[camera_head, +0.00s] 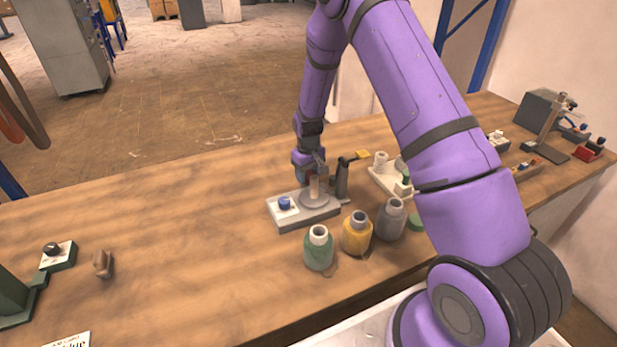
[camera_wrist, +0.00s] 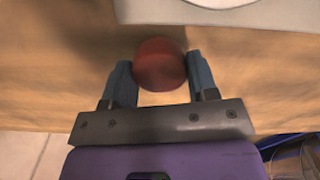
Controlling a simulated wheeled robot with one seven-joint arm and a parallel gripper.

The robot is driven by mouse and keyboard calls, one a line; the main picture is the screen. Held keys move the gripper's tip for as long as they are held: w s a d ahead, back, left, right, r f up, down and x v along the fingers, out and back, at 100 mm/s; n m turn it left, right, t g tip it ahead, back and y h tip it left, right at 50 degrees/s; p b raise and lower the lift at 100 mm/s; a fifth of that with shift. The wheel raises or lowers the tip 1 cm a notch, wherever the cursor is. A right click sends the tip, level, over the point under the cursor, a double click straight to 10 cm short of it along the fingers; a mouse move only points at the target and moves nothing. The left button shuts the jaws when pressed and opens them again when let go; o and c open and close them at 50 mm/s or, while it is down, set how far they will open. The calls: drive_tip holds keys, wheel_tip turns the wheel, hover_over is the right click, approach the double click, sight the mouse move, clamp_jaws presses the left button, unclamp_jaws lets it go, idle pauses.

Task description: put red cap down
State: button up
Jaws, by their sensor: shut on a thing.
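The red cap (camera_wrist: 160,64) is round and dark red, and sits between the two fingers of my gripper (camera_wrist: 160,78) in the wrist view. My gripper is shut on it, with a finger against each side. In the head view my gripper (camera_head: 311,175) is low over the wooden table, at a grey device with a blue knob (camera_head: 285,203) and a round plate. The cap is mostly hidden there. The wrist view shows the pale edge of a base (camera_wrist: 215,12) just beyond the cap. I cannot tell whether the cap touches the table.
Open green (camera_head: 319,250), yellow (camera_head: 357,235) and grey (camera_head: 391,222) bottles stand in front of the device. A dark upright part (camera_head: 342,178) is close on my gripper's right. A white stand (camera_head: 388,178) lies further right.

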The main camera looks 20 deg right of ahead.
drive_tip(key=shift+f, duration=0.8)
drive_tip(key=o, duration=0.8)
drive_tip(key=shift+f, duration=0.15)
drive_tip(key=shift+o, duration=0.5)
